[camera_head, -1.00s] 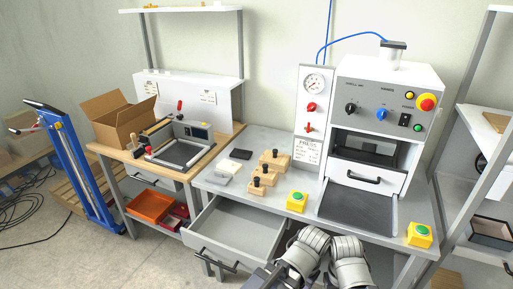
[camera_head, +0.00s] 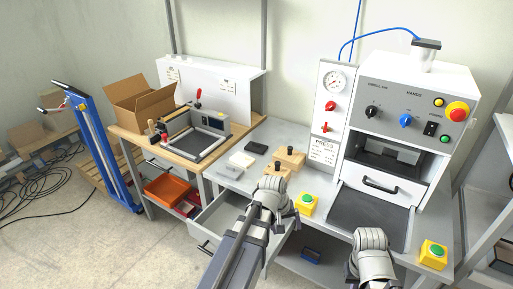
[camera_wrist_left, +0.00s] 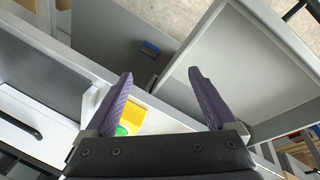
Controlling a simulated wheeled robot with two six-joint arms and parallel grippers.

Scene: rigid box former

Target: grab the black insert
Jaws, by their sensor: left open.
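The black insert (camera_head: 256,148) is a small, flat dark block on the grey bench top, behind and right of a white block (camera_head: 241,160) in the head view. It does not show in the left wrist view. My left gripper (camera_head: 288,212) is over the front of the bench by the open drawer, in front of the black insert and apart from it. Its fingers are mostly hidden by the wrist in the head view. In the left wrist view the purple fingers (camera_wrist_left: 160,80) are spread with nothing between them. My right arm shows at the lower right; its gripper is not visible.
Wooden blocks with black knobs (camera_head: 290,157) stand right of the insert. A yellow button box (camera_head: 306,203) sits close to my left wrist. The drawer (camera_head: 222,222) juts out in front. The press (camera_head: 405,125) stands right, a cardboard box (camera_head: 140,100) left.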

